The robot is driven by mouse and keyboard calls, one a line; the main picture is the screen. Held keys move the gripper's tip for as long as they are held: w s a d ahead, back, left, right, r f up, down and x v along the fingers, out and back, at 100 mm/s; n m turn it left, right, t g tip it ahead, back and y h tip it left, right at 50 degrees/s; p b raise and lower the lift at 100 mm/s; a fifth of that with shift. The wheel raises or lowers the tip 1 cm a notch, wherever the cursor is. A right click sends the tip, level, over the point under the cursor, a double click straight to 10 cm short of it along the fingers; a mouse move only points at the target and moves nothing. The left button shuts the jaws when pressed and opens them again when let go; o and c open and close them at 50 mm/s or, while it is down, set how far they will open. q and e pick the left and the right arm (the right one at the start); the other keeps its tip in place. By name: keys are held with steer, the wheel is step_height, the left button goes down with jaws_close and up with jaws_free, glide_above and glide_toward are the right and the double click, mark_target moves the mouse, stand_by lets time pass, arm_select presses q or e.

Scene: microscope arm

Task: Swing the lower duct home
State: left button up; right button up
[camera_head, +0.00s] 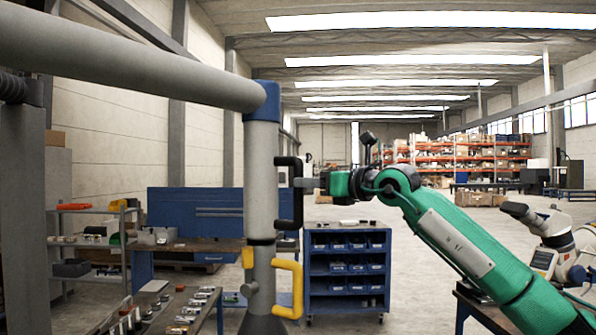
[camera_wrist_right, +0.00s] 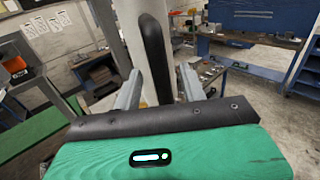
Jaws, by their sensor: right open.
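The lower duct (camera_head: 261,180) is a light grey pipe hanging roughly upright from a blue elbow (camera_head: 263,101), which joins a thick grey upper duct (camera_head: 130,62). A black handle (camera_head: 297,205) and, below it, a yellow handle (camera_head: 297,288) stick out from its right side. My right gripper (camera_head: 303,183) is at the black handle, coming from the right. In the right wrist view my right gripper (camera_wrist_right: 158,82) is open, its two fingers apart on either side of the black handle (camera_wrist_right: 153,55). Contact cannot be told. My left gripper is not in view.
A blue bin cabinet (camera_head: 346,268) stands behind to the right. A workbench with a blue back panel (camera_head: 195,210) and a shelf (camera_head: 90,240) stand at left. A bench with small parts (camera_head: 170,310) is at lower left.

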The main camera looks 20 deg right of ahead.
steer(key=p+x, duration=0.1)
steer(key=x, duration=0.2)
steer(key=shift+w+a+r, duration=0.1)
steer(key=shift+a, duration=0.1)
steer(key=shift+w+a+p, duration=0.15)
steer(key=shift+w+p, duration=0.15)
steer(key=shift+w, duration=0.05)
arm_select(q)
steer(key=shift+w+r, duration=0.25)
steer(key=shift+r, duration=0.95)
